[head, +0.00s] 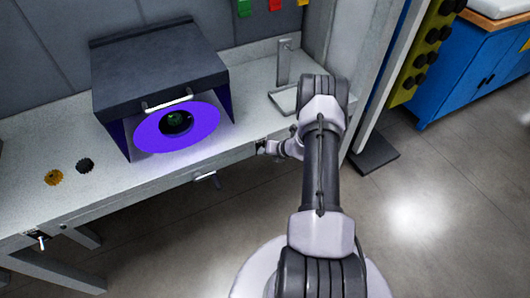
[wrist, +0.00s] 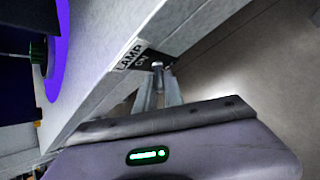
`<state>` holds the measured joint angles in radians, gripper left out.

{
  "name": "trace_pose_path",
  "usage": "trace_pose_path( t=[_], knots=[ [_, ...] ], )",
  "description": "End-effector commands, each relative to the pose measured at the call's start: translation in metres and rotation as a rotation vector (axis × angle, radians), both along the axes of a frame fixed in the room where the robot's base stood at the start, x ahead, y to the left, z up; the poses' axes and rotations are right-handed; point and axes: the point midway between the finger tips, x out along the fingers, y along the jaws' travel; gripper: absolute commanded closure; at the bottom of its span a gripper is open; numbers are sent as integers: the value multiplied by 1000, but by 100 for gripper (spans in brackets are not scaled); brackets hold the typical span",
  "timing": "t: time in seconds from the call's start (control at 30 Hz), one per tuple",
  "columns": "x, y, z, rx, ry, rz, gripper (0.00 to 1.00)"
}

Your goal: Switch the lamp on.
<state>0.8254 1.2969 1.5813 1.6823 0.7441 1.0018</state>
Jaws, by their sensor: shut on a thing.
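A black label reading "LAMP ON" (wrist: 133,58) is on the front edge of the grey bench in the wrist view. A small switch lever (wrist: 158,65) sticks out beside it. My gripper (wrist: 160,76) is shut on this lever, with its two fingers at the bench edge. In the head view my gripper (head: 266,147) is small at the bench's front edge, and the lever is too small to tell there. A dark hood (head: 158,62) stands on the bench. Under its front, a bright violet disc (head: 150,136) surrounds a dark round part (head: 176,121) with green in it.
The grey bench (head: 110,195) has a yellow gear-like piece (head: 54,177) and a dark one (head: 85,165) at left. Handles (head: 207,178) show on its front. A metal stand (head: 284,65) is at the back right. A blue cabinet (head: 460,70) stands beyond open floor.

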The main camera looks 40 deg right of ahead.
Motion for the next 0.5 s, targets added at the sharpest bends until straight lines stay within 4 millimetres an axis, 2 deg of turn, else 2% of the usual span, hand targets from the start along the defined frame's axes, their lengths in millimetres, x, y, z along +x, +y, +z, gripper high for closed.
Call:
trace_pose_path(
  t=[0.03, 0.07, 0.1, 0.4, 0.5],
  knots=[
    [0, 0, 0, 0, 0, 0, 100],
    [0, 0, 0, 0, 0, 0, 86],
    [0, 0, 0, 0, 0, 0, 78],
    [-1, 0, 1, 0, 0, 0, 78],
    [-6, -1, 7, 0, 0, 0, 78]
  ],
)
